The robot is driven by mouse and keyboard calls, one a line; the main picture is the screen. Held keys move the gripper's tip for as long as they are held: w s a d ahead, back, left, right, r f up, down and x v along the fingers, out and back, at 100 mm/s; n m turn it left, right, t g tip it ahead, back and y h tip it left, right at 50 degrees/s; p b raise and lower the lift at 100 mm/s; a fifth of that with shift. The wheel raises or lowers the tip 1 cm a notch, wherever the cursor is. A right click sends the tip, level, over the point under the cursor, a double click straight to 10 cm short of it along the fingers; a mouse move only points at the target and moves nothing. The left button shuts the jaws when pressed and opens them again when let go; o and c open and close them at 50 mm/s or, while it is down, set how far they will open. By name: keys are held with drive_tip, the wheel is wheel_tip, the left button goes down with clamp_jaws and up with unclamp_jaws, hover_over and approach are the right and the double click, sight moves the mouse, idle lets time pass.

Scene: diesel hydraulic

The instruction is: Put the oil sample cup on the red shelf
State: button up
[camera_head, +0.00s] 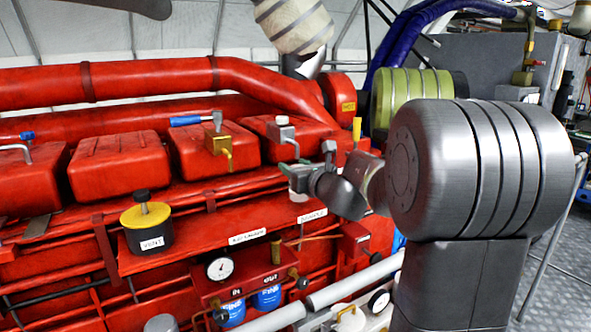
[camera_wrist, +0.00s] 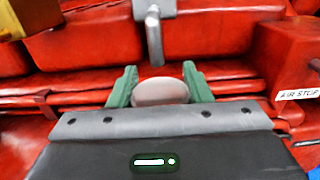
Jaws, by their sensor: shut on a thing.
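The cup is near the right part of this shelf. I cannot tell whether it touches the shelf.
Red covers (camera_head: 205,160) rise behind the shelf. A grey lever (camera_wrist: 153,35) hangs just beyond the cup. The shelf's middle looks clear.

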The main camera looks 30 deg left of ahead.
drive_tip(key=shift+w+a+f, duration=0.35)
drive_tip(key=shift+a+f, duration=0.35)
drive_tip(key=shift+s+d, duration=0.1)
drive_tip(key=shift+d, duration=0.05)
drive_tip(key=shift+f, duration=0.1)
drive_tip(key=shift+f+b, duration=0.15)
drive_tip(key=shift+b, duration=0.15)
drive_tip(key=o, duration=1.1)
drive_tip(key=shift+c, duration=0.2)
